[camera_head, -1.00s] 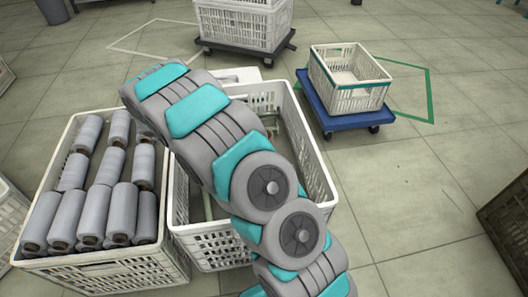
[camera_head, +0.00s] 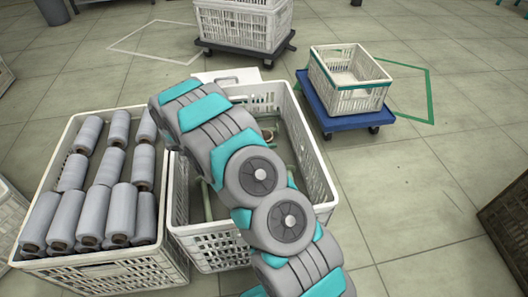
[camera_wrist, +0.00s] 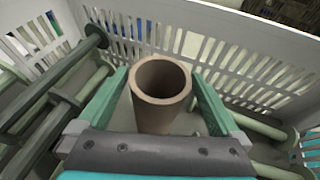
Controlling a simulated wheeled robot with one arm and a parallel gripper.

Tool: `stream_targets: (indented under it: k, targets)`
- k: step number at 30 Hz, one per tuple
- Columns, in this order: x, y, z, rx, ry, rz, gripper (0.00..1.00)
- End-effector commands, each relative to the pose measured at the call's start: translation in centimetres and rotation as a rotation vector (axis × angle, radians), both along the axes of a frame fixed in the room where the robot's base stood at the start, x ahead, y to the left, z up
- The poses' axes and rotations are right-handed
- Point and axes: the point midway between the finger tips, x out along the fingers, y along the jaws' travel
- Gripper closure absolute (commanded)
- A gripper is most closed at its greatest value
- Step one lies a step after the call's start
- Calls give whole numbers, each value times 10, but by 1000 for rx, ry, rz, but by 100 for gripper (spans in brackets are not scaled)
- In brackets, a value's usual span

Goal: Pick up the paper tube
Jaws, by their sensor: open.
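The brown paper tube (camera_wrist: 160,100) stands with its open end facing the camera in the wrist view, near a corner of a white slatted crate. My gripper (camera_wrist: 161,76) is open, with one green finger to the left of the tube and one to the right. The fingers straddle the tube; I cannot tell whether either touches it. The tube's lower part is hidden behind the gripper's grey body. In the head view my arm reaches over the middle white crate (camera_head: 326,190) and hides my gripper.
Green flanged bobbins (camera_wrist: 52,125) lie beside the tube in the crate. The crate's slatted wall (camera_wrist: 240,50) rises close behind the tube. A crate of grey wound bobbins (camera_head: 165,262) stands to the left. A white crate (camera_head: 355,99) sits on a blue dolly (camera_head: 345,122).

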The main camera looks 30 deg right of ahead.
Motion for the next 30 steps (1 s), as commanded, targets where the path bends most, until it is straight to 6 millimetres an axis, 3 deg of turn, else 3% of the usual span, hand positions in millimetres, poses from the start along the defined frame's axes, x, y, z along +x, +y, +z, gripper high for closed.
stream_targets:
  k: [8, 30]
  targets:
    - [0, -3, -1, 1, -1, 0, 0]
    - [0, -3, -1, 1, 0, 0, 83]
